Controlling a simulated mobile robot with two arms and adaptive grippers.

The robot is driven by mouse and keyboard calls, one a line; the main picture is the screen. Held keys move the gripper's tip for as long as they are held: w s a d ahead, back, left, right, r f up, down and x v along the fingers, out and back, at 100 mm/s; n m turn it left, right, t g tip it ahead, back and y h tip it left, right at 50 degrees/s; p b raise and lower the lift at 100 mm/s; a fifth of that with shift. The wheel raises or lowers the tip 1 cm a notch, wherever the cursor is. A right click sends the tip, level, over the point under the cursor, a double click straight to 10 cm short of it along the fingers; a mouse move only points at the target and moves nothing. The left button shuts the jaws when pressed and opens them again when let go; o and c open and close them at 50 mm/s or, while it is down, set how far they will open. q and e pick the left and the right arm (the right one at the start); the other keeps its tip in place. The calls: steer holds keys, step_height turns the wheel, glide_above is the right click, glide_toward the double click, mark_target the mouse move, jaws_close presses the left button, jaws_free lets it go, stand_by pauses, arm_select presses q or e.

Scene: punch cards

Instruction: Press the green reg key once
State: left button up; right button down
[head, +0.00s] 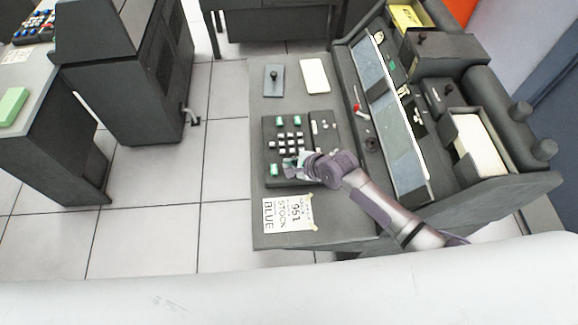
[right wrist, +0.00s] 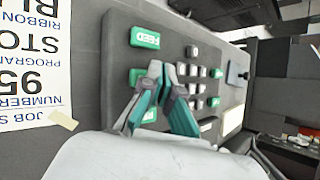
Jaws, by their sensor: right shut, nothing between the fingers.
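The dark keypad (head: 272,150) lies on the desk with rows of small pale keys and several green keys. A green key lettered FEED (right wrist: 145,38) is at its near left corner; it shows in the head view too (head: 275,170). Beside it in the right wrist view is a second green key (right wrist: 136,77), and another green key (right wrist: 150,116) is partly hidden by my fingers. I cannot read a reg label on any key. My right gripper (right wrist: 164,70) is shut and empty, its tips over the keypad's near part; contact cannot be told. It also shows in the head view (head: 297,161).
A printed sheet (head: 289,213) lies on the desk (head: 257,233) in front of the keypad. A small lever box (head: 274,78) and a white card (head: 314,75) lie behind it. The tall machine housing (head: 385,120) bounds the right side. Floor is open to the left.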

steer(key=shift+f, duration=0.45)
steer(key=shift+r, duration=0.15)
stand_by(0.4)
steer(key=shift+r+p, duration=0.8)
steer(key=shift+p, duration=0.2)
step_height(320, 180, up, 5)
steer(key=p, duration=0.5)
steer(key=shift+p, duration=0.4)
